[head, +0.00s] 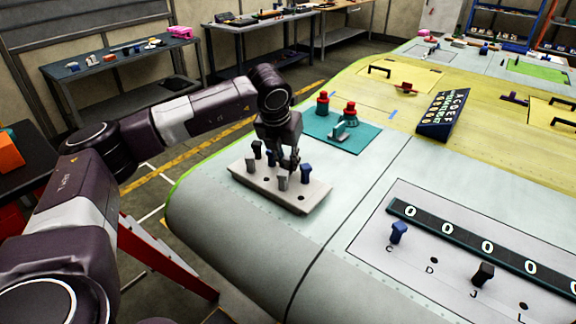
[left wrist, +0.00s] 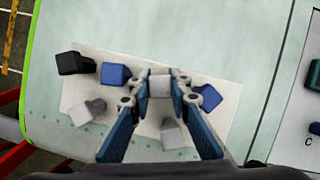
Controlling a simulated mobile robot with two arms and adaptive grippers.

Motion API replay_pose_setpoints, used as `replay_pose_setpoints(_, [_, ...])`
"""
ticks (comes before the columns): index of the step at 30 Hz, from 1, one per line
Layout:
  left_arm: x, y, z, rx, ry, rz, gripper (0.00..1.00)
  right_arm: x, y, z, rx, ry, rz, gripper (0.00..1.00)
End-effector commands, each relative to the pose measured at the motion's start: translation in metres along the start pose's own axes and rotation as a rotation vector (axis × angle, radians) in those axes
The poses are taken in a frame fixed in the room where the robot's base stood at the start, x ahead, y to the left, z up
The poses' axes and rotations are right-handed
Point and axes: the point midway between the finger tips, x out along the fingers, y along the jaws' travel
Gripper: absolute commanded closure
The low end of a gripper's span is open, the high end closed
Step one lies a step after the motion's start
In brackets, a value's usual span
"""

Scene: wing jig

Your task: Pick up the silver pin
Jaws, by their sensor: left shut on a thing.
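My left gripper (head: 289,164) points down over the pale pin block (head: 240,179). In the left wrist view its fingertips (left wrist: 160,86) are closed on the sides of a silver pin (left wrist: 159,87), whose square top shows between them. I cannot tell whether this pin is still seated or lifted clear. Two other silver pins stand in the block, one at the left (left wrist: 86,111) and one near the front (left wrist: 172,133). My right gripper is in neither view.
Close beside the held pin stand a blue pin (left wrist: 114,74) and another blue pin (left wrist: 207,97); a black pin (left wrist: 75,63) is farther left. A teal mat (head: 360,139) with red-topped items lies behind. A labelled panel (head: 410,265) with pins lies to the right.

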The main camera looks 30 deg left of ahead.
Motion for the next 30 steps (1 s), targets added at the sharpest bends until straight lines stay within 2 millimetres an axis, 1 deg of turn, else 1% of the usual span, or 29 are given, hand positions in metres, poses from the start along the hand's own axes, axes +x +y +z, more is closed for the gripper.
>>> replay_pose_setpoints(8, [-0.002, 0.0, 0.002, 0.0, -0.002, -0.001, 1.0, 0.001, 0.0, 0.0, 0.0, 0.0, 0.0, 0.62])
replay_pose_setpoints(11, [-0.008, -0.001, 0.005, -0.001, -0.004, -0.002, 1.0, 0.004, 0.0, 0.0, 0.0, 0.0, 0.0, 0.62])
replay_pose_setpoints(14, [-0.018, -0.001, 0.009, -0.001, -0.005, -0.003, 1.0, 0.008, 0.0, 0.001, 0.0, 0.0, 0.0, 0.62])
replay_pose_setpoints(17, [-0.035, -0.002, 0.016, 0.0, -0.007, -0.003, 1.0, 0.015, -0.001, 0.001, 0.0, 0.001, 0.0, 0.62])
replay_pose_setpoints(20, [-0.059, -0.002, 0.026, -0.001, -0.009, -0.005, 1.0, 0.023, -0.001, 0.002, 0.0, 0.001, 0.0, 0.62])
replay_pose_setpoints(27, [-0.126, -0.002, 0.053, -0.001, -0.007, -0.004, 1.0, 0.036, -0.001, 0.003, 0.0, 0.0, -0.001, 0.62])
replay_pose_setpoints(30, [-0.148, -0.001, 0.062, -0.001, -0.005, -0.003, 1.0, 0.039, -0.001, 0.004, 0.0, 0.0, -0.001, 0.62])
